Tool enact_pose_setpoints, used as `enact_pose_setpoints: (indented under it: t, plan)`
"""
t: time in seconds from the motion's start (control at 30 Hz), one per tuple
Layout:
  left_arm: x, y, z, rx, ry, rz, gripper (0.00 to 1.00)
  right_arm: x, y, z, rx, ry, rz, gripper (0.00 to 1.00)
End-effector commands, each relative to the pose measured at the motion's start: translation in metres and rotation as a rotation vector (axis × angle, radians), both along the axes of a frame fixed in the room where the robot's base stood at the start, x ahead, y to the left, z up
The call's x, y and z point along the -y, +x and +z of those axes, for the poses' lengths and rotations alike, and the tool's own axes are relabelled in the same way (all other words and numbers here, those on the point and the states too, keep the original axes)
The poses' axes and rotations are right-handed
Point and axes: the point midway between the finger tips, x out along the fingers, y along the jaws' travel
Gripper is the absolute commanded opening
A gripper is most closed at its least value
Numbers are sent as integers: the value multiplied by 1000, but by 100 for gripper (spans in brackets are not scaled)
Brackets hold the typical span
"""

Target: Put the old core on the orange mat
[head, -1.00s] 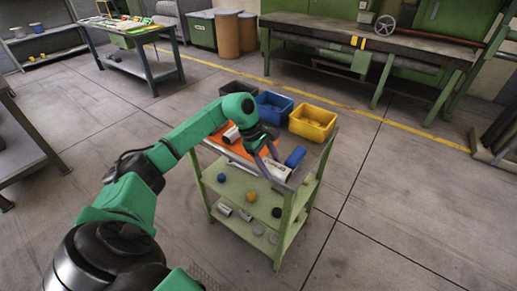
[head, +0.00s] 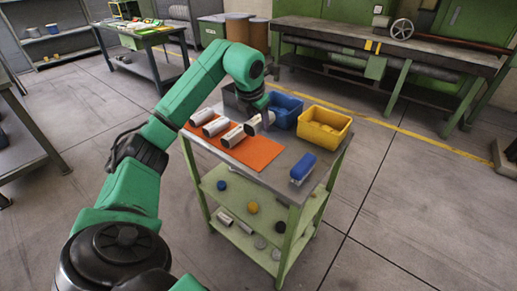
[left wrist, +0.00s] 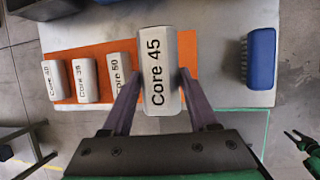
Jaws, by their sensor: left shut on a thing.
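My left gripper (head: 264,118) is shut on a pale grey core (head: 252,126) over the far right part of the orange mat (head: 258,153). In the left wrist view the held core (left wrist: 157,72) reads "Core 45" and sits between both fingers (left wrist: 158,100). It looks larger than the others, so it seems raised above the mat (left wrist: 188,60). Three similar cores lie in a row on the mat: Core 50 (left wrist: 120,75), one that seems to read Core 35 (left wrist: 87,80) and one that seems to read Core 40 (left wrist: 53,80).
The mat lies on a green cart's grey top (head: 325,152). A blue bin (head: 285,109) and a yellow bin (head: 324,125) stand along its back. A blue brush (head: 303,167) lies near the front right corner. Small parts lie on the lower shelf. Floor around the cart is clear.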

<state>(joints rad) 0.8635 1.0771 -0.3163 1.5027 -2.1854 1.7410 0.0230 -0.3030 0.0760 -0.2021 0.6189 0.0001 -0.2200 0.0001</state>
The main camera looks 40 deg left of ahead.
Motion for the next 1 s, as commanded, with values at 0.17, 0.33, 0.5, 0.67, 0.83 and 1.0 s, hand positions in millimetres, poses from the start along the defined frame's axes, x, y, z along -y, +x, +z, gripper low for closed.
enact_pose_setpoints:
  t: [0.17,0.33,0.5,0.67,0.83,1.0]
  plan:
    - [1,0,-49,-1,-1,-1,0,2,0,-1,1,-3,0,50]
    - [1,0,-75,0,-1,-2,0,4,1,0,1,-6,-1,50]
    - [1,0,-96,4,-1,-2,0,5,1,2,2,-8,-1,50]
    - [1,1,-97,4,0,-2,0,5,3,1,4,-7,-2,50]
    - [1,0,-97,2,-1,-3,90,5,3,1,5,-7,-2,50]
    - [1,0,-97,1,-1,-3,90,5,3,1,5,-7,-1,50]
